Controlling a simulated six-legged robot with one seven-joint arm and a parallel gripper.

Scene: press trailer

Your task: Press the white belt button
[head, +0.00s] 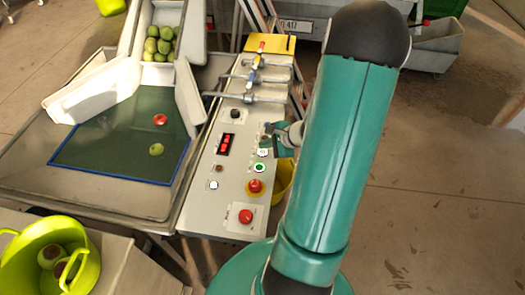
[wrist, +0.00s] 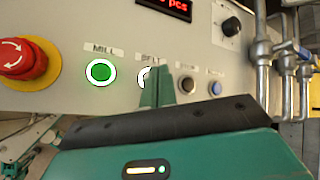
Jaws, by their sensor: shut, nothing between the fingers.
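The white belt button (head: 262,152) is on the grey control panel, just beyond the green mill button (head: 259,167). In the wrist view the belt button (wrist: 142,76) sits under the BELT label, right of the mill button (wrist: 101,72). Only its left part shows there; my finger hides the rest. My gripper (wrist: 157,88) is shut and empty, its fingertips in front of the belt button. Whether they touch it I cannot tell. In the head view my gripper (head: 270,135) is close beside the button, partly hidden by my arm.
A red emergency stop (wrist: 22,60) is left of the mill button. A dark button (wrist: 187,85), a blue button (wrist: 215,88) and a black knob (wrist: 231,26) are to the right. Pipes with valves (head: 250,85) stand at the panel's far end. A yellow bucket (head: 284,178) is beside the panel.

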